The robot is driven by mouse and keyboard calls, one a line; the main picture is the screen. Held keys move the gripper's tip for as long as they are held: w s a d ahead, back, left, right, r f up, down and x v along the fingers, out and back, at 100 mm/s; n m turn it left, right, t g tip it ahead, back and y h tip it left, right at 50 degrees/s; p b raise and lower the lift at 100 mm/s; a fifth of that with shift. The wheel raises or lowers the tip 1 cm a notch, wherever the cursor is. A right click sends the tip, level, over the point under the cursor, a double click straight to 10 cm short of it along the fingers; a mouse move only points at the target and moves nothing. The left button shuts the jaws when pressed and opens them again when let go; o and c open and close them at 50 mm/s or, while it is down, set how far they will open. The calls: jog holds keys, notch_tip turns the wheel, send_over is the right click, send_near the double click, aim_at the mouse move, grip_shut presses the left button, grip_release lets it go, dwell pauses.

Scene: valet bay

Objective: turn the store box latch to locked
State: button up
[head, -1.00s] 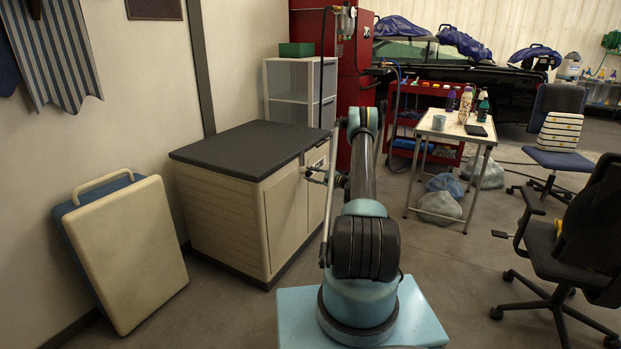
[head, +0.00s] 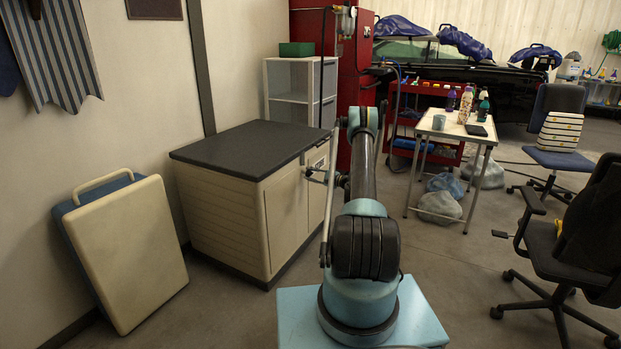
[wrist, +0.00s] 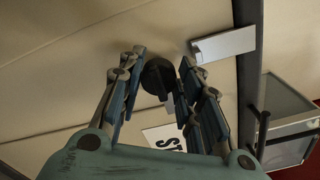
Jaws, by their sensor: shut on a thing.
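The store box is a beige cabinet (head: 235,205) with a dark top, left of centre in the head view. Its front panel (wrist: 60,75) fills much of the wrist view. The latch is a dark round knob (wrist: 158,76) on that panel. My gripper (wrist: 163,58) has its fingers on both sides of the knob and is shut on it. In the head view my gripper (head: 311,174) is small at the cabinet's front, and the knob cannot be made out. A white label (wrist: 165,138) with dark letters is partly hidden by the fingers.
A pale flat handle (wrist: 223,45) sits on the panel right of the knob. A beige and blue case (head: 130,250) leans on the wall at left. A white table (head: 455,128) with bottles and an office chair (head: 570,240) stand at right.

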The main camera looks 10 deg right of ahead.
jog(key=shift+f, duration=0.15)
dwell(0.4)
jog(key=o, duration=1)
jog(key=shift+f, duration=0.1)
jog(key=v, duration=1.2)
